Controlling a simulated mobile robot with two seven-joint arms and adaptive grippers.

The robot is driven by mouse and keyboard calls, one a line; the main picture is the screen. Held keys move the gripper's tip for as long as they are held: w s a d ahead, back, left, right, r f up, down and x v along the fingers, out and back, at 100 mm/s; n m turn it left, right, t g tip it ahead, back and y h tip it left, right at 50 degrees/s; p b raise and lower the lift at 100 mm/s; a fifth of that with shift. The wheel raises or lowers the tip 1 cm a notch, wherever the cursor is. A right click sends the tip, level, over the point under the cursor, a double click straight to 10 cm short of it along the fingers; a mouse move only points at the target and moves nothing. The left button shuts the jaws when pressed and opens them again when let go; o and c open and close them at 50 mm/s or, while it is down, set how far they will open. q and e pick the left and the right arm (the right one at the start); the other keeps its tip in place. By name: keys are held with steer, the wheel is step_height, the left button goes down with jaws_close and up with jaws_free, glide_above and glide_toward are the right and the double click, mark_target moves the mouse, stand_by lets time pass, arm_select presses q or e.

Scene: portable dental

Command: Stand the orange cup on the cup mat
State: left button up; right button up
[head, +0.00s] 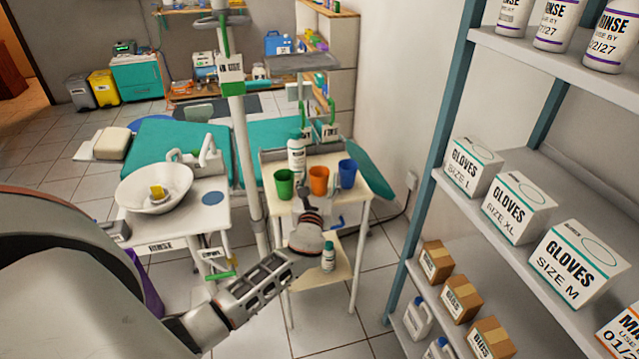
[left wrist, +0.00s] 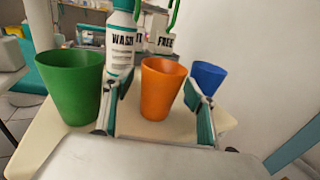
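The orange cup (head: 318,181) stands upright on a small cream table (head: 345,205), between a green cup (head: 284,184) and a blue cup (head: 347,173). My left gripper (head: 308,200) is just in front of the orange cup. In the left wrist view its fingers (left wrist: 158,108) are open, one on each side of the orange cup (left wrist: 162,92), with a visible gap at the left. I cannot tell how far the cup sits between them. A flat blue disc, likely the cup mat (head: 213,198), lies bare on the white table at the left. My right gripper is not in view.
A white WASH bottle (left wrist: 121,45) stands close behind the cups. A white basin (head: 150,205) holding something yellow sits beside the disc. A pole (head: 244,150) rises between the two tables. A shelf of glove boxes (head: 518,207) stands at right.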

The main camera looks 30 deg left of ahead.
arm_select(q)
steer(key=c, duration=0.6)
steer(key=shift+c, duration=0.7)
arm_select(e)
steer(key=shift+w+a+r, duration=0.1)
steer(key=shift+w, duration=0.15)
arm_select(q)
steer(key=shift+r, duration=0.1)
steer(key=shift+r, duration=0.25)
step_height(320, 180, up, 19)
steer(key=p, duration=0.7)
steer(key=s+d+f+m+t+h, duration=0.1)
steer(key=s+d+h, duration=0.3)
steer(key=s+d, duration=0.5)
steer(key=s+d+f+m+t+h, duration=0.1)
steer(key=s+d+m+h, duration=0.3)
steer(key=s+d, duration=0.6)
steer(key=s, duration=0.4)
steer(key=shift+s+f, duration=0.3)
steer(key=shift+f, duration=0.05)
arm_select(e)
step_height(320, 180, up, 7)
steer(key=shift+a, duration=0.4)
